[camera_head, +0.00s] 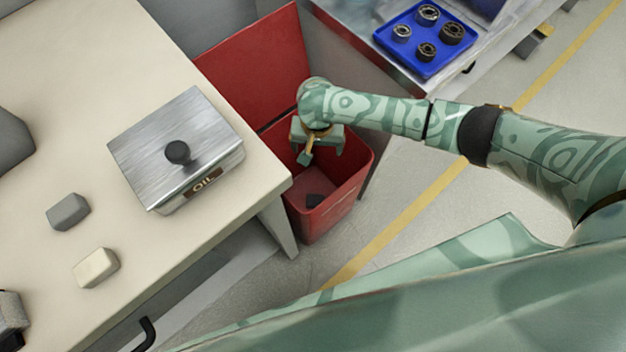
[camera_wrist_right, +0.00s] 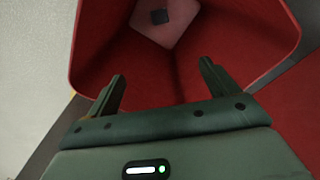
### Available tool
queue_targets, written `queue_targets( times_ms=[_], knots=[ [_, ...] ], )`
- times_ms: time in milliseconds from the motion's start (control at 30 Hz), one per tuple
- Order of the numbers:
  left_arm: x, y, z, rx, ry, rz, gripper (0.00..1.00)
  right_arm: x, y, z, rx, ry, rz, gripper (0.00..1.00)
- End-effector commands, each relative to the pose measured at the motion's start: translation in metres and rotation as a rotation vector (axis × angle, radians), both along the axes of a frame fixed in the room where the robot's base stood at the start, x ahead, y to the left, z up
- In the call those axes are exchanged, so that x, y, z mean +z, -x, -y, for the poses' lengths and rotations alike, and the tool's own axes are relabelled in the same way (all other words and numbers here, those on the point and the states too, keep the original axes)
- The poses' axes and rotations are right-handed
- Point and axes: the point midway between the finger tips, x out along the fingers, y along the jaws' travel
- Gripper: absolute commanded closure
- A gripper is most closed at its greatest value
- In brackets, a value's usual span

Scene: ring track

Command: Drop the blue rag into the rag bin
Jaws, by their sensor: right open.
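The red rag bin (camera_head: 345,200) stands on the floor beside the cream table, with its red lid (camera_head: 255,65) raised at the back. It also fills most of the right wrist view (camera_wrist_right: 235,35). My right gripper (camera_head: 320,153) is over the bin's mouth, fingers pointing down, open and empty. Its two spread fingers show in the right wrist view (camera_wrist_right: 162,72). A small dark piece (camera_head: 316,200) lies on the bin floor, well below the fingers and apart from them; it shows in the right wrist view (camera_wrist_right: 160,16). I cannot tell surely whether it is the blue rag. My left gripper is out of view.
The cream table (camera_head: 170,265) holds a metal box marked OIL (camera_head: 175,145), a grey block (camera_head: 68,211) and a pale block (camera_head: 96,267). A blue tray (camera_head: 425,65) with several bearings sits on a counter at the back. The floor right of the bin is clear.

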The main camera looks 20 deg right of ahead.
Motion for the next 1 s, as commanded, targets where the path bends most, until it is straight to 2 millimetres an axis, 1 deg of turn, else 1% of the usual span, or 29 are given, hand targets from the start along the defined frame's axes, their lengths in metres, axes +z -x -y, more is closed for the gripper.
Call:
queue_targets(
  times_ms=[33,267,300,400,500,600,700,1000],
  knots=[
    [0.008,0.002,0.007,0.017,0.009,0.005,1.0,0.019,-0.001,-0.001,-0.001,-0.001,0.009,0.14],
    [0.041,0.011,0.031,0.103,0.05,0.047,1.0,0.085,0.0,-0.001,-0.001,-0.001,0.015,0.14],
    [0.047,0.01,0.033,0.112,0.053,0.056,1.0,0.096,0.001,-0.002,-0.001,0.0,0.013,0.14],
    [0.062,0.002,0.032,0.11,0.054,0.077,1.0,0.119,0.002,-0.002,-0.001,-0.001,0.012,0.14],
    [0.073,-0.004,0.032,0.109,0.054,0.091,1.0,0.137,0.003,-0.003,-0.001,-0.001,0.01,0.14],
    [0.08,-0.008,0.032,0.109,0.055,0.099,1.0,0.148,0.004,-0.003,0.0,0.0,0.007,0.14],
    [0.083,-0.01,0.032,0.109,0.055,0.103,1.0,0.153,0.005,-0.003,0.0,0.0,0.003,0.14],
    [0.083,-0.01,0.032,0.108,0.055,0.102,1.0,0.152,0.006,-0.003,0.0,0.0,0.001,0.14]
  ],
)
